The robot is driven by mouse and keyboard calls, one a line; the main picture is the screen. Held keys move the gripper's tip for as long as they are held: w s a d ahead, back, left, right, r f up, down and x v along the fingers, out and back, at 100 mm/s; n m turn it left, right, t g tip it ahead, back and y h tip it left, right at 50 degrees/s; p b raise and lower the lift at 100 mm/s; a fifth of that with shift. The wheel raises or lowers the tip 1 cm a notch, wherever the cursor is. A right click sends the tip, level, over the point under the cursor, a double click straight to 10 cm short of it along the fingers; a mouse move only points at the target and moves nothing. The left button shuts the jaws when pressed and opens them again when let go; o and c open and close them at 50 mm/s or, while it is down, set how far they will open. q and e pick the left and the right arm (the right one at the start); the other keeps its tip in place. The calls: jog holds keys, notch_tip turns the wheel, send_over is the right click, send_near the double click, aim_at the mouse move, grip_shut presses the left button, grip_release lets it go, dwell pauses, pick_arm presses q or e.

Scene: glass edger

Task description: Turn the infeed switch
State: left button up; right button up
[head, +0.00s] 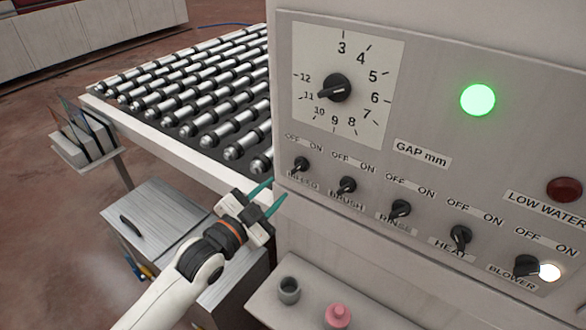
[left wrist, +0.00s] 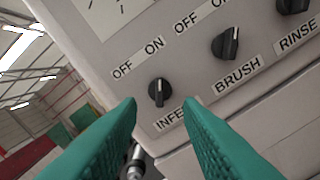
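The infeed switch (head: 301,164) is a small black rotary knob at the left end of a row of knobs on the grey panel, below the dial. It also shows in the left wrist view (left wrist: 158,92), above the label "INFEED", with OFF and ON marked over it. My left gripper (head: 276,194) has teal fingers, open and empty, just below and left of the knob. In the left wrist view the fingertips (left wrist: 162,104) are spread apart below the knob, which looks clear of them. My right gripper is not in view.
The brush switch (head: 346,185) is just right of the infeed switch, with the rinse, heat and blower switches beyond. A green lamp (head: 477,100) is lit. The roller conveyor (head: 200,95) lies behind.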

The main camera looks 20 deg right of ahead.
aim_at(298, 168)
pick_arm(q)
jog(key=p+x, duration=0.1)
jog(key=x, duration=0.5)
jog(key=shift+w+d+r, duration=0.1)
jog(key=shift+w+d, duration=0.15)
jog(key=shift+x, duration=0.85)
grip_shut()
